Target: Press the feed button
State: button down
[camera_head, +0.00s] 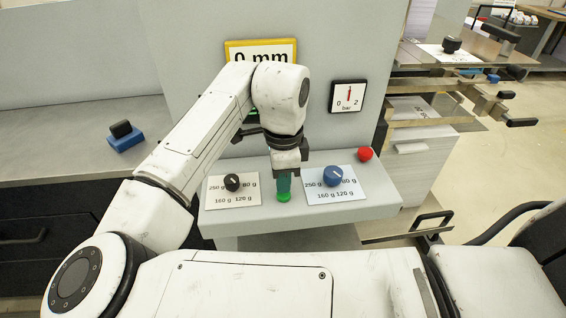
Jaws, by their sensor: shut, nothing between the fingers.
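A round green button (284,197) sits near the front edge of the grey console shelf (345,210), between two dial plates. A round red button (365,154) sits at the shelf's right rear. Neither button has a label that I can read. My gripper (284,183) points down, shut and empty, right over the green button. Its lower end has a green tint and covers the rear of that button. I cannot tell whether the fingertips touch it.
A black knob (232,182) stands left of the green button and a blue knob (332,175) right of it, both on labelled plates. A pressure gauge (348,96) and a yellow-framed display (237,50) are on the panel behind.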

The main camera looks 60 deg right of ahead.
jog(key=shift+f, duration=0.5)
